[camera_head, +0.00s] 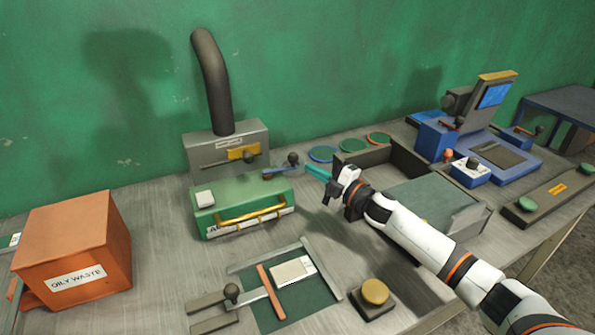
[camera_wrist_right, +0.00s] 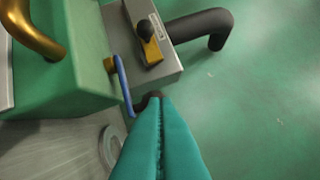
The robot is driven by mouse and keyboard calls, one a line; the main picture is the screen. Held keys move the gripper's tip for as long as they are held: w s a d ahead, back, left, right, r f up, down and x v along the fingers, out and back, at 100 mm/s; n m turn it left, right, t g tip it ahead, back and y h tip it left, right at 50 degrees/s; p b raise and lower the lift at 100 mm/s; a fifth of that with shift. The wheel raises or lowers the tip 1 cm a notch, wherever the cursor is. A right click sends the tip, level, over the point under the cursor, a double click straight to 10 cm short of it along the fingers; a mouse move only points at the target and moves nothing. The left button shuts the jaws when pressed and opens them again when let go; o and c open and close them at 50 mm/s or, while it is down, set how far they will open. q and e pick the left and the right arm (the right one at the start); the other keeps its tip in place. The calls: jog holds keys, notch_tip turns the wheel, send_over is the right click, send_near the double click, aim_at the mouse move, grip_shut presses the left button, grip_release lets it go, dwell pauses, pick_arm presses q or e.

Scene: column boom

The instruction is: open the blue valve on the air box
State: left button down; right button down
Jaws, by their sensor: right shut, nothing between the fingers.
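The green box (camera_head: 228,192), whose front label starts with "A" and is partly hidden by a gold handle (camera_head: 250,215), appears to be the air box. Its blue valve lever (camera_head: 280,171) sticks out from the right side and ends in a dark knob (camera_head: 293,158). In the right wrist view the blue lever (camera_wrist_right: 122,85) stands edge-on beside the green box (camera_wrist_right: 85,60). My right gripper (camera_head: 316,172) is shut and empty, its teal fingertips just right of the lever. In the wrist view the fingertips (camera_wrist_right: 157,102) overlap the dark knob; I cannot tell whether they touch. My left gripper is out of view.
A grey box (camera_head: 200,155) with a yellow lever (camera_head: 243,152) and a dark pipe (camera_head: 212,80) stands behind. An orange waste bin (camera_head: 75,250) is at left. A dark open tray (camera_head: 405,160) lies right of my gripper. A yellow button (camera_head: 375,292) is in front.

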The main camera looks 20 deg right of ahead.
jog(key=v, duration=0.3)
jog(key=shift+s, duration=0.2)
dwell(0.3)
